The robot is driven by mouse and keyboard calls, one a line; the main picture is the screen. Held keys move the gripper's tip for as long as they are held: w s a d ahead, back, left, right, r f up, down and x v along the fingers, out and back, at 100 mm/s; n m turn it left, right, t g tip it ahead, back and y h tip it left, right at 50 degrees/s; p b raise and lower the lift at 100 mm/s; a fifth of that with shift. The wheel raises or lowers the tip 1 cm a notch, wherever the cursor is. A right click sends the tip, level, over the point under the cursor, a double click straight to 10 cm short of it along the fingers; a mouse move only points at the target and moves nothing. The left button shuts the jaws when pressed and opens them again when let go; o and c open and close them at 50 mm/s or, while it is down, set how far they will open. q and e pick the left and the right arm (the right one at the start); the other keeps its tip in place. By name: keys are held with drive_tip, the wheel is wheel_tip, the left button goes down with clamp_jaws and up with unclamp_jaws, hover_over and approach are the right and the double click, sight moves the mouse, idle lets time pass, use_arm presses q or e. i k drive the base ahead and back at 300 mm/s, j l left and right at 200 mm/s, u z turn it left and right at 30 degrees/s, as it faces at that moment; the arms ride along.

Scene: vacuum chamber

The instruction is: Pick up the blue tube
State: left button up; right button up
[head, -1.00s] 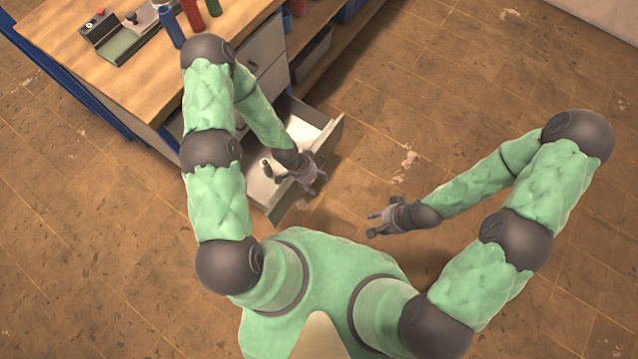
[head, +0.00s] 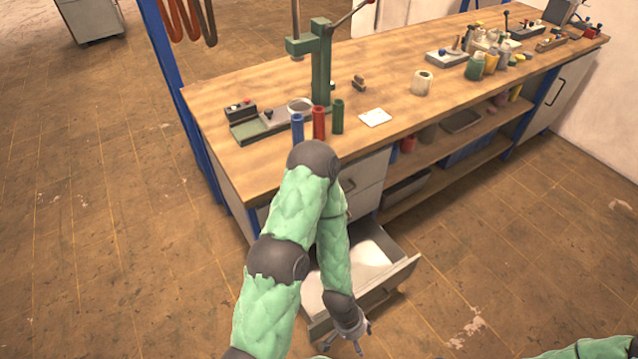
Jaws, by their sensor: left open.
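The blue tube (head: 297,129) stands upright on the wooden workbench near its front edge. A red tube (head: 319,122) and a green tube (head: 338,117) stand in a row to its right. My left arm's elbow hides the bench edge just below the blue tube. My left gripper (head: 358,338) is low at the front of the open drawer, well below the bench top and far from the tubes. It is open, and I see nothing between its fingers. My right gripper is out of view; only a bit of green arm shows at the lower right.
An open drawer (head: 397,283) with a white item inside juts out below the bench (head: 225,92). A green press (head: 321,62) stands behind the tubes. A white card (head: 375,117) lies to their right. Bottles and tools crowd the bench's far right.

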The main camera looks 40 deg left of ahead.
sight(297, 118)
drive_tip(key=k+j+u, duration=0.1)
drive_tip(key=u, duration=1.2)
drive_tip(key=j, duration=0.25)
drive_tip(key=i+j, duration=0.15)
